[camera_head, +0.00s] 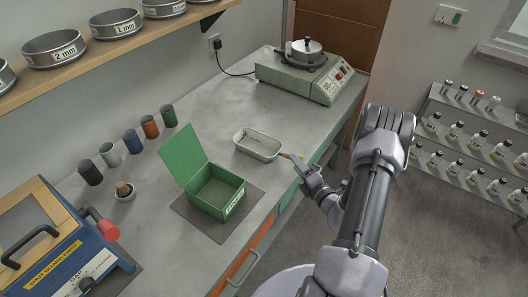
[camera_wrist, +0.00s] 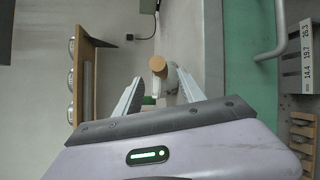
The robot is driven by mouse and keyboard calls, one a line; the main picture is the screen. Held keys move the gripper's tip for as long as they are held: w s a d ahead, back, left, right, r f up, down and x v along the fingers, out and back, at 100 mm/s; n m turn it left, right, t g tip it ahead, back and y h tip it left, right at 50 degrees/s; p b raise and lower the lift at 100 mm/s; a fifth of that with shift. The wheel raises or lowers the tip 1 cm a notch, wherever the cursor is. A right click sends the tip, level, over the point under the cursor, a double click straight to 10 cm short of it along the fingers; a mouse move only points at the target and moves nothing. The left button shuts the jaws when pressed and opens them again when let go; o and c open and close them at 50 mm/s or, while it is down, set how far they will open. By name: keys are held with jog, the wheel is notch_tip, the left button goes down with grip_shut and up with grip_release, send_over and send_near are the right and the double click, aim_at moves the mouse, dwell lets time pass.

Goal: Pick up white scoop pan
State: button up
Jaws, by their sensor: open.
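The white scoop pan (camera_head: 258,146) is a shallow, pale rectangular pan lying on the grey bench, right of the open green box. A short wooden handle (camera_head: 290,156) points from its right end toward my gripper. My gripper (camera_head: 299,163) is open beside the handle, near the bench's front edge. In the wrist view, the round wooden end of the handle (camera_wrist: 157,64) shows between and beyond the two open fingers of my gripper (camera_wrist: 160,77). Only part of the pan shows there, behind the handle. I cannot tell whether a finger touches the handle.
The green box (camera_head: 214,194) stands open on a dark mat (camera_head: 221,232). A green-grey machine (camera_head: 300,78) with a lidded pot stands at the back. Several coloured cups line the wall side. A blue machine (camera_head: 60,250) is at left. Bench around the pan is clear.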

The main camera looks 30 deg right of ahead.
jog(key=w, duration=0.1)
jog(key=w+b, duration=0.1)
jog(key=w, duration=0.1)
jog(key=w+d, duration=0.1)
jog(key=shift+w+f, duration=0.4)
grip_shut()
jog(key=shift+r, duration=0.1)
